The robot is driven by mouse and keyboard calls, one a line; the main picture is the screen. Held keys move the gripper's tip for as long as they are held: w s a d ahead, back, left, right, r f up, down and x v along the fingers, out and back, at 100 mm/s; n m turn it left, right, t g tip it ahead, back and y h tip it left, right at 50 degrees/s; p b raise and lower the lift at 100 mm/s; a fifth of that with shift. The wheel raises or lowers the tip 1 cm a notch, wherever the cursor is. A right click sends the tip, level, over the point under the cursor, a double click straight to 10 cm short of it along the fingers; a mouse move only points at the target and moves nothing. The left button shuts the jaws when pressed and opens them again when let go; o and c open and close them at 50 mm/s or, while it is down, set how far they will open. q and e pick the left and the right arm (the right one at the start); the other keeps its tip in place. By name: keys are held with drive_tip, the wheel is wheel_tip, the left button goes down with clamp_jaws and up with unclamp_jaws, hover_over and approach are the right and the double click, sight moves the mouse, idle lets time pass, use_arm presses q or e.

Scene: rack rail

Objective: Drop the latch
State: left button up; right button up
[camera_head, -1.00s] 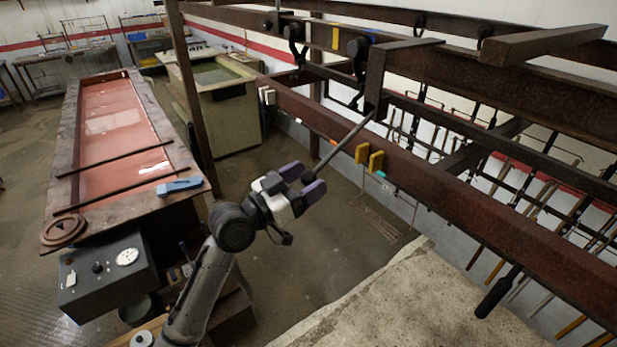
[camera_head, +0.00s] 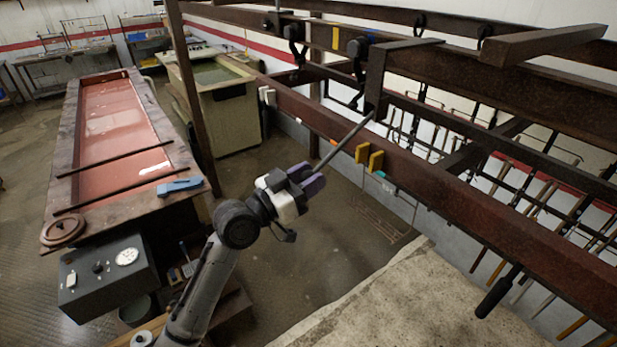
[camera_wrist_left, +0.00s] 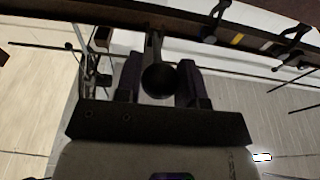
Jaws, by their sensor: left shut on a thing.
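The latch lever (camera_head: 345,143) is a thin dark rod. It slants from a dark bracket (camera_head: 375,85) on the rusty rail down and left to my left gripper (camera_head: 307,180). My left gripper has purple fingers and is shut on the lever's lower end. In the left wrist view the round black knob (camera_wrist_left: 158,80) of the lever sits between the two dark fingers (camera_wrist_left: 160,84). The fingers hide part of the knob in the head view. My right gripper is in neither view.
The long rusty beam (camera_head: 470,200) runs from the back to the front right, with two yellow blocks (camera_head: 369,157) on it. Hanging rods fill the right side. A red-topped trough table (camera_head: 205,185) stands left. A pale slab (camera_head: 400,305) lies at the front.

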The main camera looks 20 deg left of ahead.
use_arm(q)
drive_tip(key=shift+f, duration=0.1)
idle(0.3)
drive_tip(key=shift+w+d+f+b, duration=1.75)
drive_tip(key=shift+w+b, duration=0.6)
drive_tip(key=shift+b, duration=0.95)
drive_tip(key=shift+w+d+f+b, duration=1.5)
drive_tip(key=shift+w+d+b, duration=0.7)
drive_tip(key=shift+b, duration=1.05)
drive_tip(key=shift+w+d+f+b, duration=1.65)
drive_tip(key=shift+w+b, duration=0.85)
drive_tip(key=shift+b, duration=0.8)
